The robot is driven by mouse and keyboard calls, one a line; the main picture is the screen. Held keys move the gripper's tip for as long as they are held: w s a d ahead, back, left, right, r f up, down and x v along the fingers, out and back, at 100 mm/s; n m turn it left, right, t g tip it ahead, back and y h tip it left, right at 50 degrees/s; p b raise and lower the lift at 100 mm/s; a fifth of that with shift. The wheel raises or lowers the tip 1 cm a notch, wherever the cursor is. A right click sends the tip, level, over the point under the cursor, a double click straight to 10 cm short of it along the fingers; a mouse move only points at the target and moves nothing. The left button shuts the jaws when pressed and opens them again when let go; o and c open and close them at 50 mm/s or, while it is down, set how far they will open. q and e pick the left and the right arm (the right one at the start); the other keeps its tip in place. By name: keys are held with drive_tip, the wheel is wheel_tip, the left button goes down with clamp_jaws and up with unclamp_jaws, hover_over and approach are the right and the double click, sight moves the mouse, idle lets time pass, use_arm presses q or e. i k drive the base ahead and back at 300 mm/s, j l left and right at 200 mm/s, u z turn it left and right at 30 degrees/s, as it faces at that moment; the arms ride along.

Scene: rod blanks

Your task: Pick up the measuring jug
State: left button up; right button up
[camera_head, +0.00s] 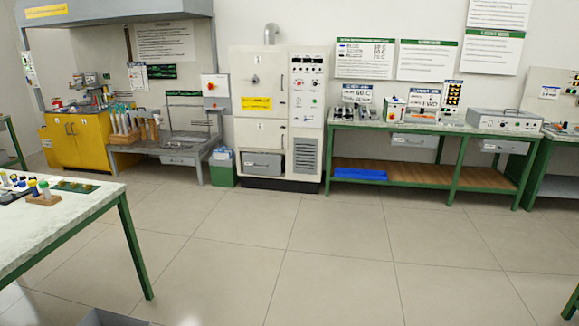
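I cannot make out a measuring jug in the head view. Small items stand on the far benches and at the left edge, but they are too small to tell apart with certainty. Neither of my grippers is in view.
A green-legged table (70,222) with small coloured items fills the left. A tall white cabinet (262,75) stands at the back wall beside a green bin (222,170). A green workbench (447,139) with instruments is at the back right. The tiled floor (330,250) between is clear.

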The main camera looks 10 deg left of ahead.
sight(72, 103)
drive_tip(key=i+u, duration=0.1)
drive_tip(key=i, duration=0.4)
drive_tip(key=i+u, duration=0.15)
drive_tip(key=i, duration=0.35)
drive_tip(key=i+l+u, duration=0.1)
drive_tip(key=i, duration=0.4)
drive_tip(key=i+l+u, duration=0.15)
drive_tip(key=i, duration=0.35)
drive_tip(key=i+l+u, duration=0.1)
drive_tip(key=i, duration=0.4)
drive_tip(key=l, duration=0.1)
